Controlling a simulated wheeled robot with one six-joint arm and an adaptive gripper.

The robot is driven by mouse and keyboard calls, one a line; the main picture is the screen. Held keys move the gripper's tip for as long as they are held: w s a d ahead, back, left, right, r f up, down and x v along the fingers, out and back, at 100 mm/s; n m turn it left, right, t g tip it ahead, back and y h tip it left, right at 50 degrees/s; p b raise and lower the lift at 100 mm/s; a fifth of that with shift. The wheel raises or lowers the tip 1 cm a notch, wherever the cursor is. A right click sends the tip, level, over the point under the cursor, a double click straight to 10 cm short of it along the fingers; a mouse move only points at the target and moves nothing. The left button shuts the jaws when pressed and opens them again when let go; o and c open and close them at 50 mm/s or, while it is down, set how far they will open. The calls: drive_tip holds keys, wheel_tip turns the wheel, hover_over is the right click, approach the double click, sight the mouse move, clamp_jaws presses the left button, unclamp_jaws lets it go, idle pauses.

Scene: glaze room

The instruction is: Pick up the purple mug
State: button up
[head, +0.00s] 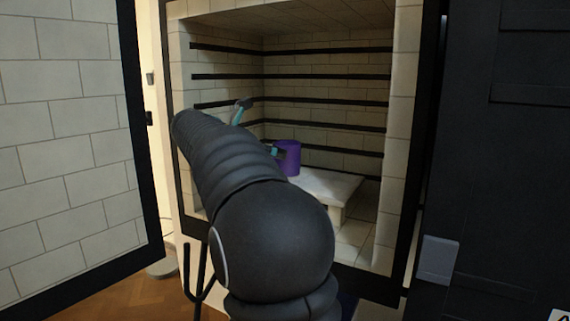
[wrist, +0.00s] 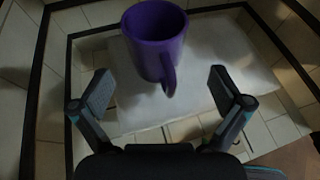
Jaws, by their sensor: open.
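The purple mug (head: 288,157) stands upright on a pale shelf slab (head: 330,187) inside the brick kiln. In the wrist view the mug (wrist: 154,44) is beyond my gripper's fingertips, with its handle (wrist: 169,80) pointing toward my gripper. My gripper (wrist: 160,90) is open and empty, with its fingers on either side of the handle's line and apart from the mug. In the head view my arm hides most of my gripper and the slab's left part.
The kiln's brick walls (head: 330,100), with dark horizontal grooves, close in around the slab. An open brick-lined door (head: 65,130) is at left, and a dark panel (head: 500,200) is at right. The slab around the mug looks bare.

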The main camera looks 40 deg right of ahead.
sight(284, 161)
drive_tip(key=shift+w+x, duration=0.15)
drive_tip(key=shift+x, duration=1.8)
drive_tip(key=shift+w+x, duration=0.1)
drive_tip(key=shift+x, duration=1.85)
drive_tip(key=shift+a, duration=0.1)
drive_tip(key=c, duration=1.2)
drive_tip(key=shift+c, duration=0.6)
drive_tip(key=shift+r, duration=0.1)
